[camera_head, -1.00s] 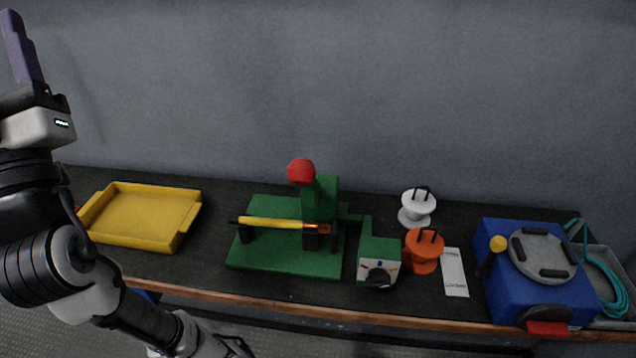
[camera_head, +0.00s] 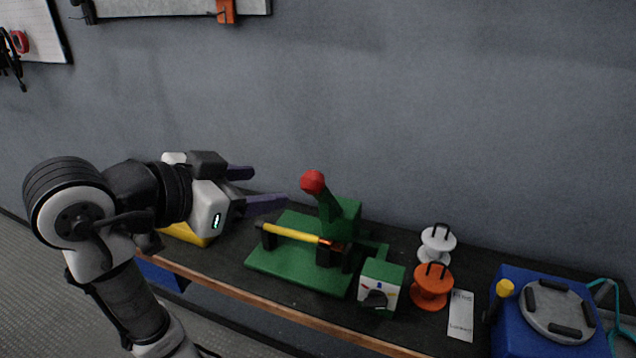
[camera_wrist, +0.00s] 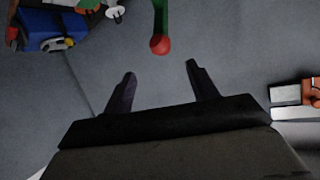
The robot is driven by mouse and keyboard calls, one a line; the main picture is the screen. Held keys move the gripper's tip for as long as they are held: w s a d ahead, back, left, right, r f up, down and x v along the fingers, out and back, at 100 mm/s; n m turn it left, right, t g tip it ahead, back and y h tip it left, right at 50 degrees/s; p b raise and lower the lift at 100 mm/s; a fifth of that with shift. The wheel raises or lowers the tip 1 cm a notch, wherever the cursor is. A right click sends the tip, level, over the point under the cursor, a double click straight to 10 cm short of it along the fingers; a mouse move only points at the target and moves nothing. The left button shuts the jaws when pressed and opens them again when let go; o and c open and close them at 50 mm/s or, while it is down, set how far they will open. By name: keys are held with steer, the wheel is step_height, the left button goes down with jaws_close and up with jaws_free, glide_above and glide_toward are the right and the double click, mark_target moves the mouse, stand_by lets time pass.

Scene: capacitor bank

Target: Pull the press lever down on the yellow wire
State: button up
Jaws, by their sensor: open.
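The press lever is a green arm with a red ball knob (camera_head: 313,182) on the green press (camera_head: 308,265). It stands up, leaning a little left. The yellow wire (camera_head: 293,233) lies across black supports on the press, with its copper end under the lever side. My gripper (camera_head: 261,187) is open and empty, left of the red knob and apart from it, with its dark fingers pointing right. In the wrist view the red knob (camera_wrist: 160,45) shows beyond and between the open fingers (camera_wrist: 158,78).
The yellow tray (camera_head: 183,234) is partly hidden behind my arm. A dial box (camera_head: 383,285), an orange spool (camera_head: 432,287), a white spool (camera_head: 437,244), a label card (camera_head: 461,315) and a blue machine (camera_head: 515,325) stand to the right. The grey wall is behind the bench.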

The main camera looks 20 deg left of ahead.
mark_target(305, 182)
steer(key=p+x, duration=0.3)
steer(key=x, duration=0.9)
steer(key=shift+w+d+f, duration=0.15)
steer(key=shift+w, duration=0.2)
jaws_close()
